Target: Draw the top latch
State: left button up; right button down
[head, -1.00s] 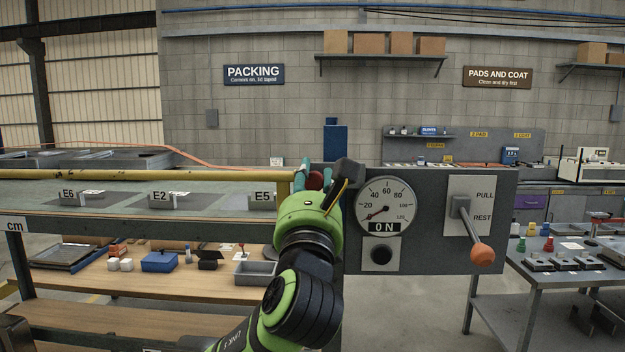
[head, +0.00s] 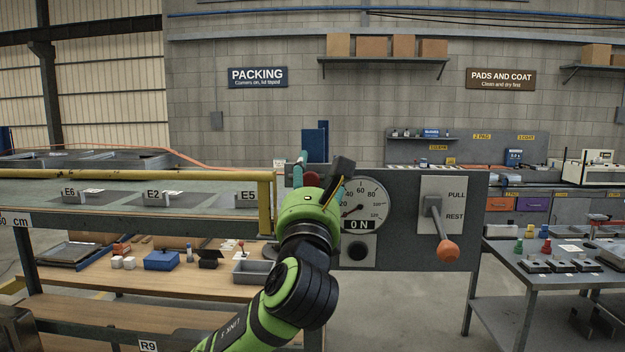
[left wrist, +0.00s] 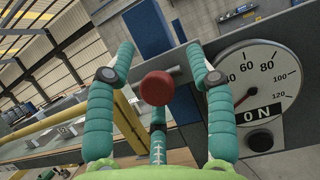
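The top latch shows as a red round knob (left wrist: 157,88) on a short metal rod in the left wrist view, at the panel's upper left edge. In the head view the knob (head: 311,179) is mostly hidden behind my gripper. My left gripper (left wrist: 160,58) is open, with teal fingers spread left and right of the knob and a third finger below it. No clear contact with the knob shows. It also shows in the head view (head: 318,172), in front of the panel's upper left corner. My right gripper is not in view.
The grey panel (head: 400,252) carries a dial gauge (head: 372,200), an ON label, a black knob (head: 357,251) and an orange-tipped lever (head: 447,250). A yellow rail (head: 265,210) stands just left of the gripper. A side table (head: 545,275) stands at right.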

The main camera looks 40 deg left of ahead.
aim_at(310, 172)
pick_arm(q)
jog(key=shift+a, duration=0.1)
jog(key=r, duration=0.6)
jog(key=shift+a+r, duration=0.15)
jog(key=shift+a, duration=0.1)
jog(key=r, duration=0.1)
jog(key=d+r, duration=0.1)
jog(key=r, duration=0.1)
jog(key=shift+d+r, duration=0.1)
jog(key=shift+r, duration=0.3)
jog(key=shift+a, duration=0.35)
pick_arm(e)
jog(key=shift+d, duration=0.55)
pick_arm(q)
jog(key=shift+d, duration=0.2)
jog(key=shift+f, duration=0.1)
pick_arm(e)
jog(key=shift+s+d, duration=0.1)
